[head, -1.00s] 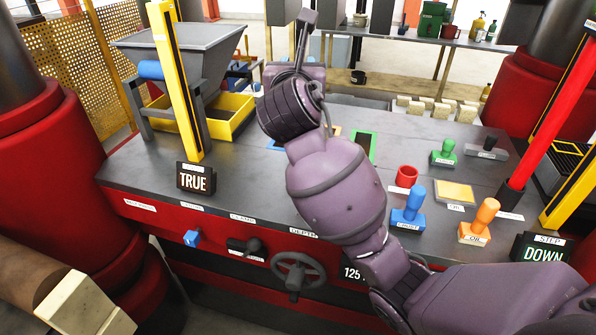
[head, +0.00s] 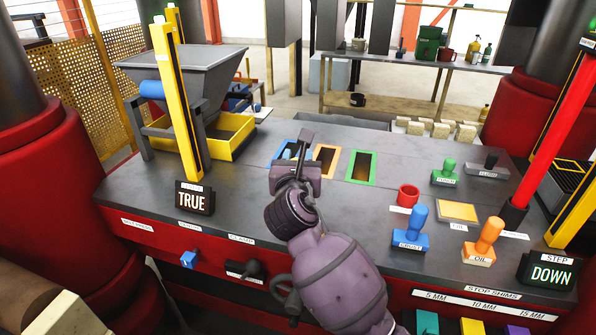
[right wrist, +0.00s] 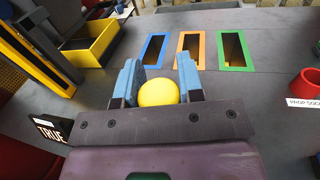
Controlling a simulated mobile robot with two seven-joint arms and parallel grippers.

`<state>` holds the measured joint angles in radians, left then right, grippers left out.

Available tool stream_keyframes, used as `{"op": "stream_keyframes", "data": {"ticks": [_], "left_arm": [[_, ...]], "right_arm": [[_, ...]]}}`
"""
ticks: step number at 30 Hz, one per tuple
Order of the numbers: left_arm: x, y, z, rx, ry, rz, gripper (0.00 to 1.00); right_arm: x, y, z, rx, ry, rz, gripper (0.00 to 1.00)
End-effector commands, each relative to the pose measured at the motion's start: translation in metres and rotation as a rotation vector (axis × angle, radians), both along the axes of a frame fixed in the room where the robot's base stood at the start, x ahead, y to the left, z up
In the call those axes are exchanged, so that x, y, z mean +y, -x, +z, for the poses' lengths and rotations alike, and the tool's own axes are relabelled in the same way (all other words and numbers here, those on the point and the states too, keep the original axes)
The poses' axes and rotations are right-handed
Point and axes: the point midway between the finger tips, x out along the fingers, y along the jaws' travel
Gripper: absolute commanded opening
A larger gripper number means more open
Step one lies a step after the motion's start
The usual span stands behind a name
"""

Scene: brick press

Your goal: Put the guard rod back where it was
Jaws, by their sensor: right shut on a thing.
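My right gripper (head: 305,142) is over the dark bench, in front of the blue-framed slot. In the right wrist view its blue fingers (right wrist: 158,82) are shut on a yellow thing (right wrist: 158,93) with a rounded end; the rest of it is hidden. I cannot tell whether it is the guard rod. An open red socket (head: 408,194) sits on the bench, right of my gripper. My left gripper is not in view.
Blue (head: 281,152), orange (head: 319,172) and green (head: 372,155) framed slots lie in the bench. Blue (head: 411,228), orange (head: 484,240) and green (head: 446,172) stamps stand at right. A yellow post (head: 184,110) rises behind the TRUE sign (head: 196,199).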

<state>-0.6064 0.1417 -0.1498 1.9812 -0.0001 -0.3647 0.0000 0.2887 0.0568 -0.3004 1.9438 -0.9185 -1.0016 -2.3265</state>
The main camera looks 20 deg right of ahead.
Motion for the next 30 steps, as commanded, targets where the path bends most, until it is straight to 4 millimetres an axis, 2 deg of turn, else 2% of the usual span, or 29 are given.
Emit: {"op": "stream_keyframes", "data": {"ticks": [3,5,17,18,22,23,30], "left_arm": [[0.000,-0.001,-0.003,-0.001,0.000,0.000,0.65],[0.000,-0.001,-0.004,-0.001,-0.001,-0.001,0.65],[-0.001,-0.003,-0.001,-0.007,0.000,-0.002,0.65],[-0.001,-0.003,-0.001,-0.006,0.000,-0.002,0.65],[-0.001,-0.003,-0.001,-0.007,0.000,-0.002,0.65],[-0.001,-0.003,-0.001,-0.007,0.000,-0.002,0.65],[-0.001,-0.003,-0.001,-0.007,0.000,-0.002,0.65]], "right_arm": [[0.000,0.000,-0.020,0.003,0.000,-0.001,0.05],[0.000,0.000,-0.025,0.002,-0.001,0.001,0.05],[0.000,0.000,-0.029,0.000,0.000,0.000,0.05],[0.000,0.000,-0.029,0.000,0.000,0.000,0.38],[0.000,0.000,-0.029,0.000,-0.001,0.000,0.58],[0.000,0.000,-0.029,0.000,-0.001,0.000,0.60],[0.000,0.000,-0.029,0.000,-0.001,0.000,0.60]]}}
